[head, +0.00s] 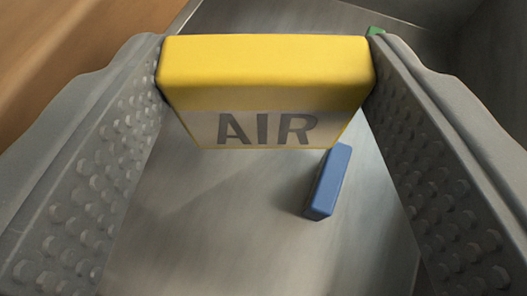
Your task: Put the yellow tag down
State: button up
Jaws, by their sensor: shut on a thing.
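The yellow tag (266,72) is a thick block with a pale lower face that reads "AIR". It is at the top middle of the head view. My gripper (266,80) is shut on it, with one studded grey finger against each side end. The tag is held above a grey metal surface (230,235). The height of the gap below it is hard to judge.
A blue block (328,183) lies on the metal surface below and right of the tag. A small green thing (375,31) shows partly behind the right fingertip. A brown-orange surface (70,50) is at the upper left. Bare metal lies left of the blue block.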

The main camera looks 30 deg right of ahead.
notch_tip(320, 180, down, 9)
jog(key=shift+r+b, duration=0.15)
jog(key=shift+b, duration=0.7)
jog(key=x, duration=0.2)
jog(key=b+x, duration=0.1)
jog(key=x, duration=0.1)
jog(key=shift+w+d+r, duration=0.15)
jog(key=shift+w+r, duration=0.1)
jog(key=shift+r, duration=0.15)
jog(key=shift+s+f, duration=0.1)
jog(key=shift+f, duration=0.05)
jog(key=shift+f, duration=0.3)
jog(key=shift+f, duration=0.35)
jog(key=o, duration=1)
